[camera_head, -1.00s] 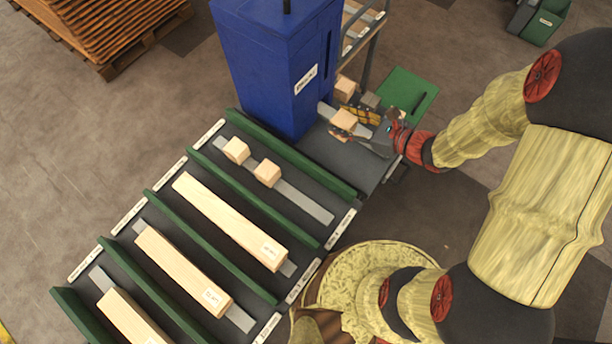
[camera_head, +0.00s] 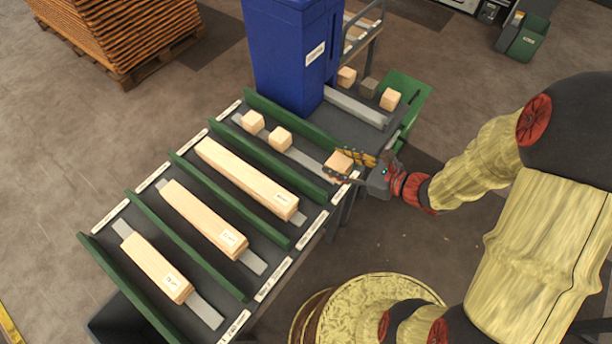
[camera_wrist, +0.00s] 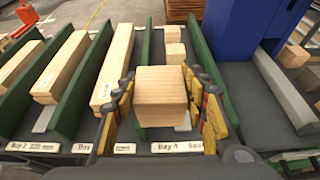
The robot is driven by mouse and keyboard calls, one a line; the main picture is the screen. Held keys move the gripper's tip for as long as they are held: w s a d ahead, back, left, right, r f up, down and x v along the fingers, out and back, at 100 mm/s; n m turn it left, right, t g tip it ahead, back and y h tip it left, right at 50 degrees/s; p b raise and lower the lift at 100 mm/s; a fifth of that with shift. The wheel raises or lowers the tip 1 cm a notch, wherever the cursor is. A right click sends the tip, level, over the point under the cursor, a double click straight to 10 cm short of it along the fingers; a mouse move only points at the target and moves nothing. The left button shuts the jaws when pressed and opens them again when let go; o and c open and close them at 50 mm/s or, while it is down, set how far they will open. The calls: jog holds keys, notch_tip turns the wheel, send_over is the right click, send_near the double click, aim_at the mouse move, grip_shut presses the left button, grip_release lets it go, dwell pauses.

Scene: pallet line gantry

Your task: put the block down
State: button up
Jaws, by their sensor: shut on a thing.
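My gripper (camera_head: 350,168) is shut on a light wooden block (camera_head: 339,161), held at the front end of the bay with two small blocks. In the wrist view the same block (camera_wrist: 161,96) sits between the two fingers, above the bay labelled Bay 4. I cannot tell whether it touches the bay's surface. Two similar blocks, a nearer one (camera_head: 280,138) and a farther one (camera_head: 252,121), rest on the grey strip (camera_head: 302,157) in that bay. Green dividers (camera_head: 290,118) run along both sides of it.
Other bays hold long timbers (camera_head: 247,178). A blue bin (camera_head: 291,55) stands at the back. To its right, several small blocks (camera_head: 390,99) sit by a grey rail (camera_head: 356,106) and a green panel (camera_head: 411,93). The strip between the held block and the nearer block is clear.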

jog(key=w+a+f+b, duration=0.1)
jog(key=w+a+f, duration=0.1)
jog(key=w+f, duration=0.1)
jog(key=w+a+f+b, duration=0.1)
jog(key=w+a+f, duration=0.1)
jog(key=w+f, duration=0.1)
jog(key=w+a+f+b, duration=0.2)
jog(key=w+a+f, duration=0.1)
jog(key=w, duration=0.2)
jog(key=shift+w+a+f+b, duration=0.15)
jog(key=shift+f+b, duration=0.15)
jog(key=shift+f, duration=0.35)
jog(key=shift+w+d+f+b, duration=0.1)
jog(key=shift+f+b, duration=0.15)
jog(key=shift+f, duration=0.45)
jog(key=shift+w+a+f+b, duration=0.15)
jog(key=shift+f+b, duration=0.15)
jog(key=shift+f, duration=0.35)
jog(key=shift+f, duration=0.15)
jog(key=o, duration=1.1)
jog(key=shift+o, duration=0.4)
